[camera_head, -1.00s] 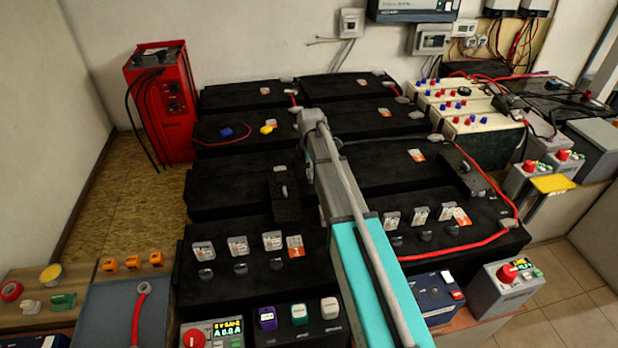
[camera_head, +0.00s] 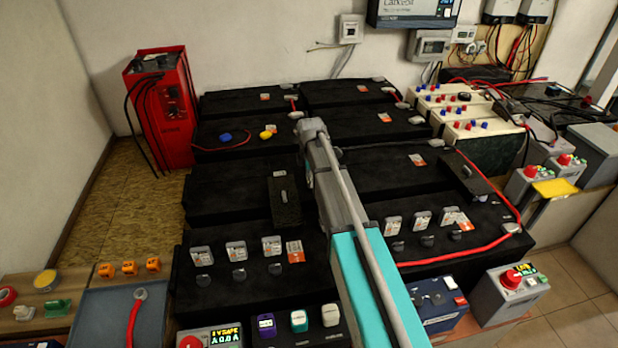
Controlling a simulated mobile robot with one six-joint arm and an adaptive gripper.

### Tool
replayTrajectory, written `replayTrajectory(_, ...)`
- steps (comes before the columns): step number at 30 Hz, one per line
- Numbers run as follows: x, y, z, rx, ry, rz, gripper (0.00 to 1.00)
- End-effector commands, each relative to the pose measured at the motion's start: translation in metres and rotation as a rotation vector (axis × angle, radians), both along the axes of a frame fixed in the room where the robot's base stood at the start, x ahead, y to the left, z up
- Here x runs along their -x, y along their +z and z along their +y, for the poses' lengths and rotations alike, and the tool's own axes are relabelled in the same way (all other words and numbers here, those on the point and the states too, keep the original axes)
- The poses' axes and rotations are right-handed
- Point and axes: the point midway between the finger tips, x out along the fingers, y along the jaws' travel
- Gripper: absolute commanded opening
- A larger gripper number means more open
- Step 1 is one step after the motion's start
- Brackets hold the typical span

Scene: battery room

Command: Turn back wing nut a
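No part is clearly recognisable as wing nut a. Small dark knobs sit in a row on the front left black battery (camera_head: 215,305), below grey-and-white tags; one is the left knob (camera_head: 204,281). Another row of dark knobs (camera_head: 427,240) sits on the front right battery. They are too small to tell whether any is a wing nut. My arm (camera_head: 340,190) reaches over the middle of the battery bank and hides part of it. My gripper is not visible, so its state and its distance from the knobs do not show.
A black block (camera_head: 285,202) stands on the left batteries and another (camera_head: 462,180) on the right ones. Red cable (camera_head: 450,258) crosses the front right battery. A red charger (camera_head: 160,110) stands at the back left. A grey tray (camera_head: 105,315) lies at front left.

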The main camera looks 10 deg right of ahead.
Motion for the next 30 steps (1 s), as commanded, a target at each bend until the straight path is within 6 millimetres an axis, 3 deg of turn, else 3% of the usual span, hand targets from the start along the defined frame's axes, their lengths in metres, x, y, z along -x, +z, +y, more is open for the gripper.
replayTrajectory(3, 0.0000, 0.0000, 0.0065, 0.000, 0.002, 0.000, 0.38)
replayTrajectory(17, -0.0002, 0.0000, 0.0000, -0.001, -0.087, 0.000, 0.38)
replayTrajectory(30, 0.0000, 0.0000, -0.0011, 0.002, -0.423, -0.001, 0.38)
